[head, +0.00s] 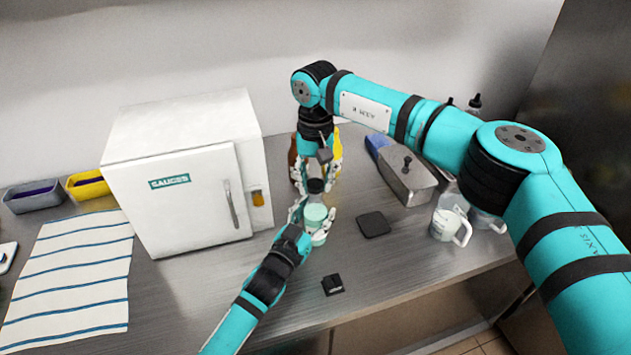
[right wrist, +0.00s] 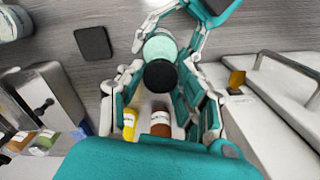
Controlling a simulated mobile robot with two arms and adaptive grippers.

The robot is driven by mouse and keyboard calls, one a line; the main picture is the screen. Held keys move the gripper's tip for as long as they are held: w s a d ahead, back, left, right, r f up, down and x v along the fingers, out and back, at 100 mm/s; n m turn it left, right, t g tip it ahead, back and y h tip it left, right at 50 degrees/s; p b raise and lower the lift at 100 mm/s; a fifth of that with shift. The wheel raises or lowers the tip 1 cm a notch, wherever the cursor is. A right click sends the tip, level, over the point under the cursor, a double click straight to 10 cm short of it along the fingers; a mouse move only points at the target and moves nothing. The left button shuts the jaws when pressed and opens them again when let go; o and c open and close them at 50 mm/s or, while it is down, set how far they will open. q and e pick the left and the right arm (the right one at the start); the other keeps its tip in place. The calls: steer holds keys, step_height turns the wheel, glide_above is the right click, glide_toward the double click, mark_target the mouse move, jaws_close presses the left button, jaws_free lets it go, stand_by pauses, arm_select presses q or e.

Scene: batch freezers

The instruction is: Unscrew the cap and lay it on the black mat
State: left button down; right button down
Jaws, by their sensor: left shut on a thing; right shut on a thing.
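A mint-green bottle (head: 315,216) stands upright on the metal counter, in front of the white cabinet's right side. My left gripper (head: 309,219) is shut on it from the lower left. The black cap (head: 315,186) shows just above the bottle in the head view. In the right wrist view the cap (right wrist: 160,76) overlaps the bottle (right wrist: 160,44); I cannot tell whether they touch. My right gripper (head: 317,184) comes from above and is shut on the cap, its fingers on either side. The square black mat (head: 373,224) lies bare to the right of the bottle.
A white cabinet (head: 180,185) stands close on the left. Yellow (right wrist: 130,122) and brown (right wrist: 160,123) bottles stand behind my right gripper. A metal box (head: 408,182) and a clear jug (head: 447,224) stand to the right. A small black item (head: 333,285) lies near the front edge.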

mark_target(315, 183)
steer(key=shift+r, duration=2)
arm_select(q)
steer(key=shift+c, duration=1.9)
jaws_free()
